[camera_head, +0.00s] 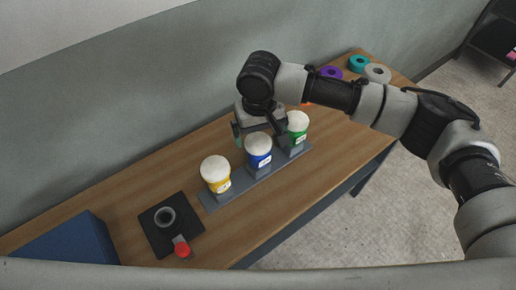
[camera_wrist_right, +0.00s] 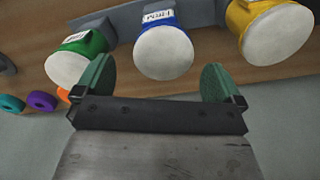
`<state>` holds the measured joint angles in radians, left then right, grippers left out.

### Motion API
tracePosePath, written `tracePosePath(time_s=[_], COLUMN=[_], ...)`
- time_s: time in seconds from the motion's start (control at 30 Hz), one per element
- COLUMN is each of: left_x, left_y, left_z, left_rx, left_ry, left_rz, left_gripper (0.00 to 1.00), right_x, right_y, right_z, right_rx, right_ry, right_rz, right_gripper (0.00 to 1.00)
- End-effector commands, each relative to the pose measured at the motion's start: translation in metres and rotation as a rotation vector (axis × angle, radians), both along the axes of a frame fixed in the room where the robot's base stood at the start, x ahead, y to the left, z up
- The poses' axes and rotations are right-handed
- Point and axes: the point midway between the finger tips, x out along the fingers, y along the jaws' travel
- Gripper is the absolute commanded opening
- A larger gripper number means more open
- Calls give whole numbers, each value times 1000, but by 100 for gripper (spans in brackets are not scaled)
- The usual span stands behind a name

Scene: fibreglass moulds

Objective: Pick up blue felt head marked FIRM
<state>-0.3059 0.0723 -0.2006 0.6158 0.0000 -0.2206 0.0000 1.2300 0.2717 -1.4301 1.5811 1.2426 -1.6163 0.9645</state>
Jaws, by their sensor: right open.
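The blue felt head (camera_head: 258,150) has a white domed felt top and a white label. It stands in the middle of a grey rack (camera_head: 232,190), between a yellow head (camera_head: 216,173) and a green head (camera_head: 298,127). In the right wrist view the blue head (camera_wrist_right: 163,50) has a label that reads FIRM, with the green head (camera_wrist_right: 75,58) to its left and the yellow head (camera_wrist_right: 270,30) to its right. My right gripper (camera_head: 259,132) is open and empty, just behind and above the blue head. Its green-padded fingers (camera_wrist_right: 156,80) are spread wider than this head. My left gripper is out of view.
A black mat (camera_head: 187,213) with a dark ring (camera_head: 164,217) and a red-knobbed part (camera_head: 182,249) lies left of the rack. A blue box (camera_head: 65,243) stands at the table's left end. Purple (camera_head: 330,73), teal (camera_head: 358,64) and grey (camera_head: 377,73) rolls lie at the far end.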

Motion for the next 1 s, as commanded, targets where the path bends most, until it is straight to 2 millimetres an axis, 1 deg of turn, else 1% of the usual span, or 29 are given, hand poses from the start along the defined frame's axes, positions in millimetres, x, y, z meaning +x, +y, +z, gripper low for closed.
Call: tracePosePath(time_s=[0.17, 0.3, 0.4, 0.6, 0.67, 1.0], left_x=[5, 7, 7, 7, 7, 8], left_y=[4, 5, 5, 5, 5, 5], left_z=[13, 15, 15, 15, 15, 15], left_rx=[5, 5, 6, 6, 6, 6], left_ry=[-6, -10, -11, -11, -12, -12], left_rz=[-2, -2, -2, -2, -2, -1], left_gripper=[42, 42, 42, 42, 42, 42], right_x=[-6, -6, -6, -6, -6, -6], right_y=[1, 2, 2, 2, 2, 2], right_z=[-23, -42, -48, -49, -49, -49], right_rx=[-4, -1, 0, 0, 0, 0], right_ry=[3, 2, 0, -1, -1, -1], right_rz=[1, -1, -1, 0, 0, 0], right_gripper=[98, 98, 98, 98, 91, 39])
